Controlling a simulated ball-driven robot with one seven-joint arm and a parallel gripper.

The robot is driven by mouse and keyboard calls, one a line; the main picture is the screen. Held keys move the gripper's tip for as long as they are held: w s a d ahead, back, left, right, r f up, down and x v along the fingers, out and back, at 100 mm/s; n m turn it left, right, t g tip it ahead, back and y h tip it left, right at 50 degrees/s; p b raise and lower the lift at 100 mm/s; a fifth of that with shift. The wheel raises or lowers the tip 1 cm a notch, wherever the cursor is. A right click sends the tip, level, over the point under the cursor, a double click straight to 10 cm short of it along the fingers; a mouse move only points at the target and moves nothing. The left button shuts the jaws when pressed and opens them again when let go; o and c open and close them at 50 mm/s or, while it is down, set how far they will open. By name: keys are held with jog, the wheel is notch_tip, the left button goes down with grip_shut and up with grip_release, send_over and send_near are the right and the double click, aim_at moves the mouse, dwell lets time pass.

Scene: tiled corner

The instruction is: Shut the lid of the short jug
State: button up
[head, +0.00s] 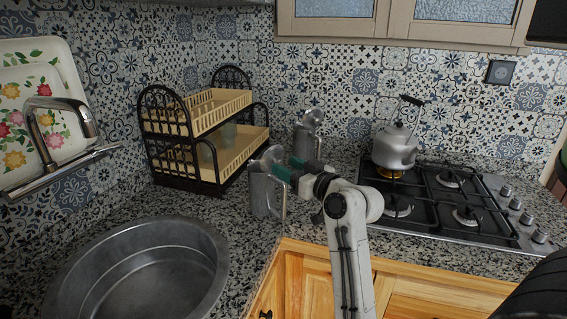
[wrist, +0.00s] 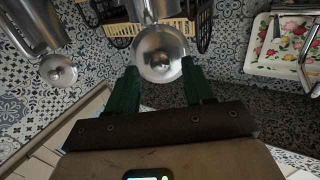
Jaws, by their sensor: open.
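Two grey metal jugs with handles stand on the counter. The nearer jug (head: 262,195) is in front of the dish rack; its round lid (head: 270,156) stands raised. The farther jug (head: 305,143) is by the back wall, its lid (head: 314,117) also raised. Which jug is the shorter I cannot tell surely. My gripper (head: 288,167) is open, its green fingers pointing at the nearer jug's raised lid. In the wrist view, my gripper (wrist: 161,80) has one finger either side of a shiny round lid (wrist: 160,55); contact is unclear. Another lid (wrist: 58,70) is at left.
A two-tier dish rack (head: 205,140) stands behind the nearer jug. A round sink (head: 145,270) is at front left, with a tap (head: 60,120) and floral tray (head: 20,75) above. A kettle (head: 395,147) sits on the gas hob (head: 425,200) at right.

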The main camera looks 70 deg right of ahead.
jog(key=shift+x, duration=1.05)
grip_shut()
